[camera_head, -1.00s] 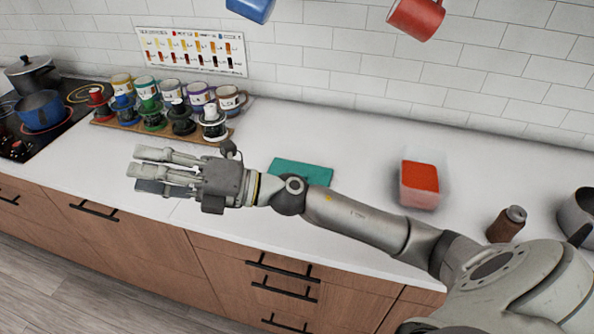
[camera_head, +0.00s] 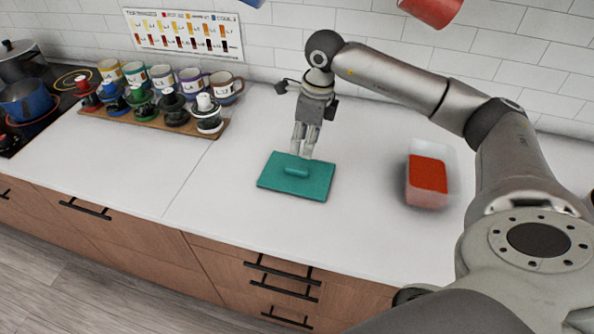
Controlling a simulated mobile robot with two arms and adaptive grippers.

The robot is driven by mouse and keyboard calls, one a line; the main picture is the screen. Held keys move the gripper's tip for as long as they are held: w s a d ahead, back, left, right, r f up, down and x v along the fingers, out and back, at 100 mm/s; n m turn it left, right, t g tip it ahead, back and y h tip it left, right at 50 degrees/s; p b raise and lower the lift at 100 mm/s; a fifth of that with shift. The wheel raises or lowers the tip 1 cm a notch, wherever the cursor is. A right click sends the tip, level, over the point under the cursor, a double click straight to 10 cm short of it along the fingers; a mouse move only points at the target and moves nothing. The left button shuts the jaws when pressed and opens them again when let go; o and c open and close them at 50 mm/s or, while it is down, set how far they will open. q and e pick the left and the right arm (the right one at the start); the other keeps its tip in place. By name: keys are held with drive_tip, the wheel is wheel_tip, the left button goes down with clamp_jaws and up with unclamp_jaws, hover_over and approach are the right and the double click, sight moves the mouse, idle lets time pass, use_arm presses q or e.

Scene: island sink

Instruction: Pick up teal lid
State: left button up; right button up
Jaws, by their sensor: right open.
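The teal lid (camera_head: 318,187) lies flat on the white counter, a rectangular plate with a raised handle (camera_head: 296,171) in its middle. My right gripper (camera_head: 302,153) points down just above the lid, at the handle's far side. Its fingers are open with nothing visible between them. I cannot tell whether the fingertips touch the lid. My left gripper is not in view.
A clear container with red contents (camera_head: 428,175) stands to the right of the lid. A wooden board (camera_head: 150,120) with several mugs and stamp-like items is at the back left, near pots on a stove (camera_head: 30,105). The counter left of the lid is clear.

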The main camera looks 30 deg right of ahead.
sight(297, 168)
drive_tip(key=f, duration=0.3)
drive_tip(key=shift+w+a+f+p, duration=0.15)
drive_tip(key=shift+w+a+p, duration=0.05)
drive_tip(key=shift+a+p, duration=0.1)
drive_tip(key=f+p, duration=0.1)
drive_tip(key=f, duration=0.1)
drive_tip(key=a+f+p, duration=0.1)
drive_tip(key=f, duration=0.1)
drive_tip(key=shift+w+f, duration=0.1)
drive_tip(key=shift+f, duration=0.25)
drive_tip(key=shift+w+f, duration=0.1)
drive_tip(key=shift+f, duration=0.2)
clamp_jaws()
